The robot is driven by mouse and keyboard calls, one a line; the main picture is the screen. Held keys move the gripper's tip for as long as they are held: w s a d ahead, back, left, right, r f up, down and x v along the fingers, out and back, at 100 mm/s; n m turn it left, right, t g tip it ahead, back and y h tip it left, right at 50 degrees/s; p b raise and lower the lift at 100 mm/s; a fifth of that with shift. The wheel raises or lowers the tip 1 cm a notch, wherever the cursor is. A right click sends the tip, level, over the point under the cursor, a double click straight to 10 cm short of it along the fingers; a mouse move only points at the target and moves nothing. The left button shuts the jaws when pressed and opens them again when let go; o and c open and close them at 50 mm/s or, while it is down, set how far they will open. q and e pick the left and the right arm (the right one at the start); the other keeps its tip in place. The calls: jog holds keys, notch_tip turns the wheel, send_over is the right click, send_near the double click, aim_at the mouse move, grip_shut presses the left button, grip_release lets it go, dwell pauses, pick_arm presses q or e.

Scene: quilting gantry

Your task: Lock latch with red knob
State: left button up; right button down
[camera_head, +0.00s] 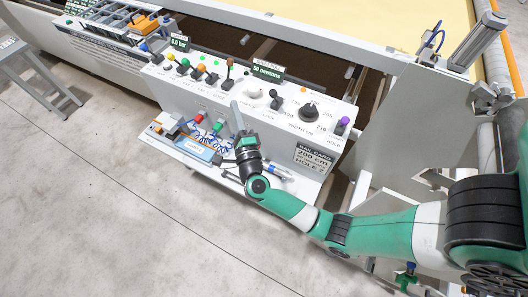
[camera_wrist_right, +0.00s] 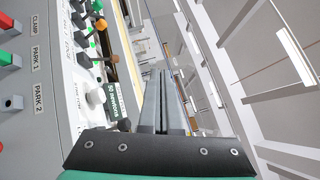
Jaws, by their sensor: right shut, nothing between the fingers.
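I cannot make out for sure a latch with a red knob in either view. The white control console (camera_head: 252,128) carries a row of small levers with coloured knobs, among them an orange knob (camera_head: 201,68), a brown-knobbed lever (camera_head: 230,70) and a purple knob (camera_head: 345,121). A red button (camera_head: 198,118) is on its front face and also shows in the right wrist view (camera_wrist_right: 8,22). My right gripper (camera_head: 235,106) is shut and empty, in front of the console, its fingers pointing up toward the panel. The wrist view shows the two fingers (camera_wrist_right: 162,76) together. My left gripper is not in view.
A lower shelf with a blue-framed display (camera_head: 198,148) and loose tools lies below the console. A black dial (camera_head: 309,113) and a white knob (camera_head: 254,94) stand on top. A grey upright plate (camera_head: 405,125) rises at right. Open floor lies at left, with a stool (camera_head: 35,75).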

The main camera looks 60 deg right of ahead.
jog(key=s+d+f+g+y+b, duration=0.1)
jog(key=s+f+b, duration=0.15)
jog(key=f, duration=0.65)
jog(key=s+d+f+g+b, duration=0.1)
jog(key=f+b, duration=0.2)
jog(key=f, duration=0.6)
pick_arm(q)
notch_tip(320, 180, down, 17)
jog(key=b, duration=0.8)
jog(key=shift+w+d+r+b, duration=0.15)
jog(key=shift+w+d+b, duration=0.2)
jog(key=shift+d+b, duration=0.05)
pick_arm(e)
jog(key=n+g+y, duration=0.1)
jog(key=g, duration=0.1)
send_near(263, 142)
jog(key=v, duration=0.3)
jog(key=shift+s+a+f, duration=0.15)
jog(key=shift+s+a, duration=0.15)
jog(key=shift+s, duration=0.05)
jog(key=b+x, duration=0.4)
jog(key=x, duration=0.5)
jog(key=shift+w+f, duration=0.1)
jog(key=shift+w, duration=0.05)
jog(key=shift+w+d, duration=0.3)
jog(key=shift+d, duration=0.05)
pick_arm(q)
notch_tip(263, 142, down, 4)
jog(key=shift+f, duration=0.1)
